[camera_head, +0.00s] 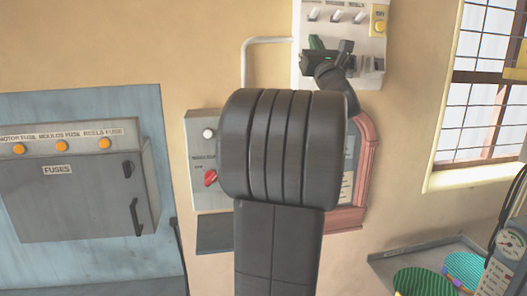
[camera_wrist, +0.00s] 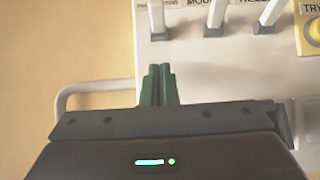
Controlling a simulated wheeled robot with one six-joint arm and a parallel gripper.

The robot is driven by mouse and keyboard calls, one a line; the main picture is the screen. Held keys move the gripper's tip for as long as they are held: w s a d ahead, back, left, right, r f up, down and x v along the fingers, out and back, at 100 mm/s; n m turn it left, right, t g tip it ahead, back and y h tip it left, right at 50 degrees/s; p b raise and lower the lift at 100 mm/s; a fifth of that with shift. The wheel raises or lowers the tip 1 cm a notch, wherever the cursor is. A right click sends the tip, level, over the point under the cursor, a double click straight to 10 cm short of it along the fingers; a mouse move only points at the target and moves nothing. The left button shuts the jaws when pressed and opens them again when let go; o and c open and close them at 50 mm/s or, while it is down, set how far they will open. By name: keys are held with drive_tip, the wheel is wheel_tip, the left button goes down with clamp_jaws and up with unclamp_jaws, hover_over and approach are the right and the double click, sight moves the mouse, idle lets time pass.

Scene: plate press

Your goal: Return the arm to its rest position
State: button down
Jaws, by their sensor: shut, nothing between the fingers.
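My gripper (camera_wrist: 159,85) shows in the wrist view with its green fingers together and nothing between them. It is in front of the white switch panel (camera_wrist: 188,62), just below the row of toggle levers (camera_wrist: 213,18). In the head view my gripper (camera_head: 316,43) is at the upper middle, close to the switch panel (camera_head: 372,52). My dark arm rises through the middle of the head view and hides part of the wall equipment. I cannot tell whether the fingertips touch the panel.
A yellow button (camera_head: 379,26) is on the panel's right. A fuse cabinet (camera_head: 75,190) is at left. A window (camera_head: 485,90) and colored containers (camera_head: 425,281) are at right.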

drive_tip(key=shift+w+a+f+b, duration=0.1)
drive_tip(key=shift+w+f+b, duration=0.1)
drive_tip(key=shift+f+b, duration=0.25)
drive_tip(key=shift+w+a+f+b, duration=0.1)
drive_tip(key=shift+w+f+b, duration=0.05)
drive_tip(key=shift+f+b, duration=0.3)
drive_tip(key=shift+s+d+f, duration=0.15)
drive_tip(key=shift+d+f, duration=0.2)
drive_tip(key=shift+f, duration=0.05)
drive_tip(key=shift+a, duration=0.15)
